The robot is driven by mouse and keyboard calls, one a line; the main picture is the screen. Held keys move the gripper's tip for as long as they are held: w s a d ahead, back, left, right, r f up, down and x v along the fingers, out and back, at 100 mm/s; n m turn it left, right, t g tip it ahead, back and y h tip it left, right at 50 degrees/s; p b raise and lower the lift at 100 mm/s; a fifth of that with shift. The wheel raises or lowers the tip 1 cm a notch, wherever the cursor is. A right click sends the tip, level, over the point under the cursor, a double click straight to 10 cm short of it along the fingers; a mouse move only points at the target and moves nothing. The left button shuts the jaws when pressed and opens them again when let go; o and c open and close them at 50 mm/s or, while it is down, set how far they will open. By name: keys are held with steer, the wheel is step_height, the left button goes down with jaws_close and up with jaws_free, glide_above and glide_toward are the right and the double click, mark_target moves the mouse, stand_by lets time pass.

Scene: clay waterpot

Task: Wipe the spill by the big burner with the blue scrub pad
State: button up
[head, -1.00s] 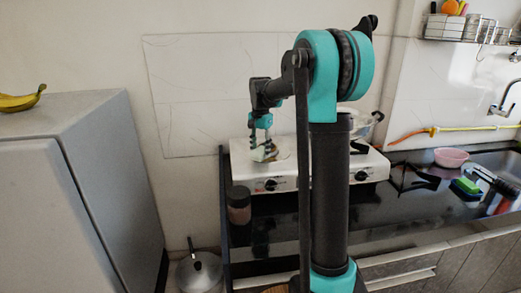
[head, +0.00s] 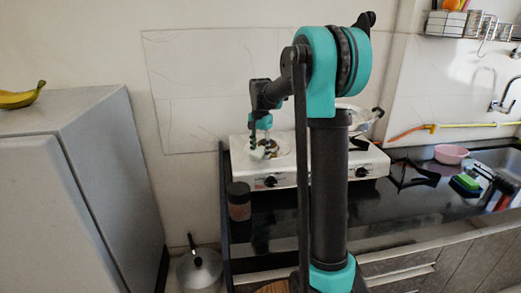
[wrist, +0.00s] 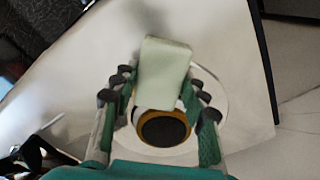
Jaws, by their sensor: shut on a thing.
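My gripper (head: 262,150) is over the left part of the white stove (head: 238,178). It is shut on a pale, whitish-green pad (wrist: 165,72), which looks pale rather than blue in the wrist view. The pad sticks out beyond the fingers, and the gripper also shows in the wrist view (wrist: 162,100). Just below the pad in that view is a burner (wrist: 163,130) with a dark cap, a brass-coloured rim and a pale ring around it. I cannot make out a spill, nor tell whether the pad touches the stove top.
A dark jar (head: 239,202) stands in front of the stove's left end. A pot (head: 352,115) stands at the stove's right rear. A green and blue sponge (head: 465,184) and a pink bowl (head: 451,154) are near the sink. A grey fridge (head: 95,125) stands at left.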

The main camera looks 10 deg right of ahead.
mark_target(281, 155)
steer(key=shift+d, duration=0.15)
steer(key=shift+d, duration=0.5)
steer(key=shift+c, duration=0.4)
steer(key=shift+d+r, duration=0.1)
steer(key=shift+d, duration=0.6)
jaws_close()
steer(key=shift+c, duration=1.3)
jaws_free()
steer(key=shift+d+r, duration=0.15)
steer(key=shift+d, duration=1.65)
steer(key=shift+w+d, duration=0.15)
steer(key=shift+d, duration=1.05)
steer(key=shift+a+f, duration=0.1)
steer(key=shift+f, duration=0.1)
steer(key=shift+a, duration=2.55)
jaws_close()
steer(key=shift+o, duration=1)
jaws_free()
steer(key=shift+a+r, duration=0.15)
steer(key=shift+a, duration=1.7)
